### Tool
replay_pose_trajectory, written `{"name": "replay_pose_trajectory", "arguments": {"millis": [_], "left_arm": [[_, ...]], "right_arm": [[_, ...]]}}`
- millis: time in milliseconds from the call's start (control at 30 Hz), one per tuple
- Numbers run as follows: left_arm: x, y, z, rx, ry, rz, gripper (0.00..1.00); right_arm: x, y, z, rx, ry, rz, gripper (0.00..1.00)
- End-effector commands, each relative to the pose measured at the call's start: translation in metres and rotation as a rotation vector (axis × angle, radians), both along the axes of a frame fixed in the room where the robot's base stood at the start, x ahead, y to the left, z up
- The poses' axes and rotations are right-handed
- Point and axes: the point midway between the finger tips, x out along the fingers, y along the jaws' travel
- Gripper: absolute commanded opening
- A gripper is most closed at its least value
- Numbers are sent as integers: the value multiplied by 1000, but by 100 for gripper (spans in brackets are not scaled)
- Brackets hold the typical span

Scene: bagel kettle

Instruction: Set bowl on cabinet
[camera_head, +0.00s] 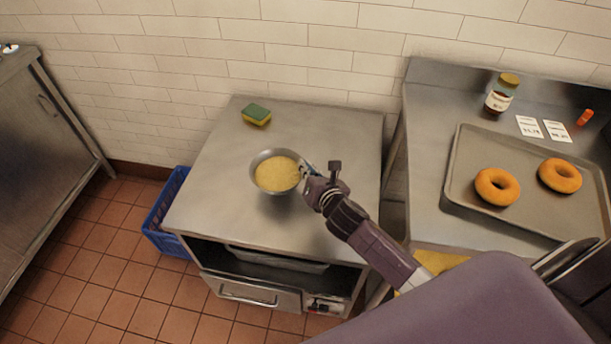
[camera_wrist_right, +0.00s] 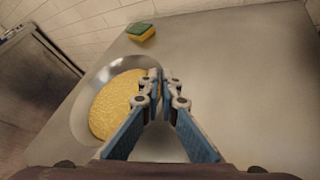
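A round metal bowl (camera_head: 262,157) filled with yellow grainy food (camera_head: 278,174) is over the middle of the steel cabinet top (camera_head: 215,185). It looks upright; I cannot tell whether its base touches the top. My right gripper (camera_head: 304,169) comes in from the right and is at the bowl's right rim. In the right wrist view, the blue-padded fingers of my right gripper (camera_wrist_right: 160,80) are close together with the rim of the bowl (camera_wrist_right: 124,68) between them. My left gripper is not in view.
A green and yellow sponge (camera_head: 257,115) lies on the cabinet behind the bowl. A blue crate (camera_head: 160,215) stands on the floor at left. At right, a counter holds a tray (camera_head: 465,165) with two donuts (camera_head: 497,187) and a jar (camera_head: 500,96). The cabinet's front left is clear.

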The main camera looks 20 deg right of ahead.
Motion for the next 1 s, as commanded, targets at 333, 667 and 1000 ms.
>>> {"name": "replay_pose_trajectory", "arguments": {"millis": [333,667,1000], "left_arm": [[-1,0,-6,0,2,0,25],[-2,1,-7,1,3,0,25],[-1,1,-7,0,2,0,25]], "right_arm": [[0,1,-33,4,-2,1,0],[-1,0,-37,0,4,0,10],[-1,0,-37,0,4,0,22]]}}
